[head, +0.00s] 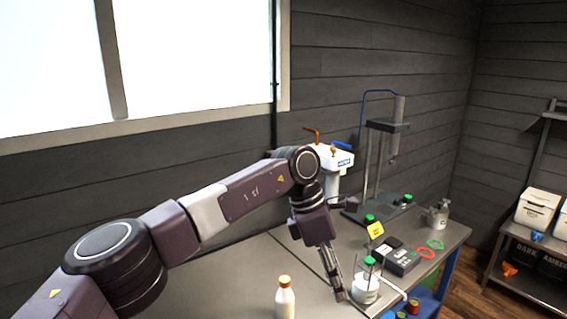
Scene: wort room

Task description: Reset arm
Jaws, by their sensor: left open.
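My left arm (258,190) reaches in from the lower left, bends at the elbow and points down over the grey bench (245,273). My left gripper (337,283) is at its lower end, open, with its slim fingers pointing down close to the bench top. I see nothing held in it. I cannot tell if the fingertips touch the bench. My right gripper is not in view.
A white filter unit (335,158) is by the wall. A shelf with white boxes (537,208) stands right. The bench's left part looks clear.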

